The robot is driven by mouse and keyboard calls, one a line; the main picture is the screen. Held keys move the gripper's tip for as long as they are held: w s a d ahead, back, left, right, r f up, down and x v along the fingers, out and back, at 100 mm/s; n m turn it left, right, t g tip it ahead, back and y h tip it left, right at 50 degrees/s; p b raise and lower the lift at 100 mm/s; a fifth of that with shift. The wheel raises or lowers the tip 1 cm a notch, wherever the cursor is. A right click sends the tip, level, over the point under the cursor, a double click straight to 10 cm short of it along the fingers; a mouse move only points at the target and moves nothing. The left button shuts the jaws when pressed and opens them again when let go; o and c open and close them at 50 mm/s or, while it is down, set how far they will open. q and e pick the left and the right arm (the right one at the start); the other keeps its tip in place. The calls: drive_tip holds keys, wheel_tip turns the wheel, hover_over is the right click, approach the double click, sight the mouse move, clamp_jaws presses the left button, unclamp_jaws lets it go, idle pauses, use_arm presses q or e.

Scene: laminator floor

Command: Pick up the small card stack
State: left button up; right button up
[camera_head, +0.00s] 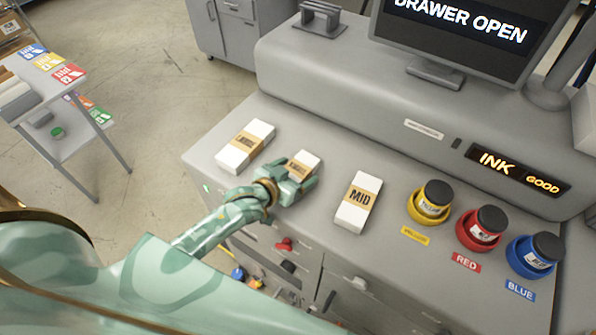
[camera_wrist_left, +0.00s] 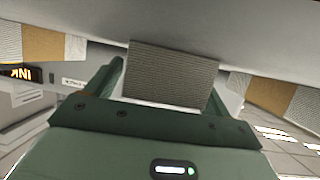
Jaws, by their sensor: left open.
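The small card stack (camera_head: 305,160) is a white block with a tan paper band, the middle one of three stacks on the grey counter. My left gripper (camera_head: 296,178) is open at its near end, with a finger on either side. In the left wrist view the end face of the small card stack (camera_wrist_left: 172,75) lies between the fingers of my left gripper (camera_wrist_left: 162,95), with a gap visible at least on one side. The gripper hides the stack's near part. My right gripper is not in view.
A larger banded stack (camera_head: 245,146) lies to the left and a stack marked MID (camera_head: 358,203) to the right, both close. Yellow (camera_head: 430,203), red (camera_head: 480,229) and blue (camera_head: 535,256) ink pots stand farther right. The machine body (camera_head: 400,110) rises behind.

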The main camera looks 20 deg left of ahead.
use_arm(q)
drive_tip(key=shift+s, duration=0.1)
drive_tip(key=c, duration=1.2)
drive_tip(key=shift+r, duration=0.15)
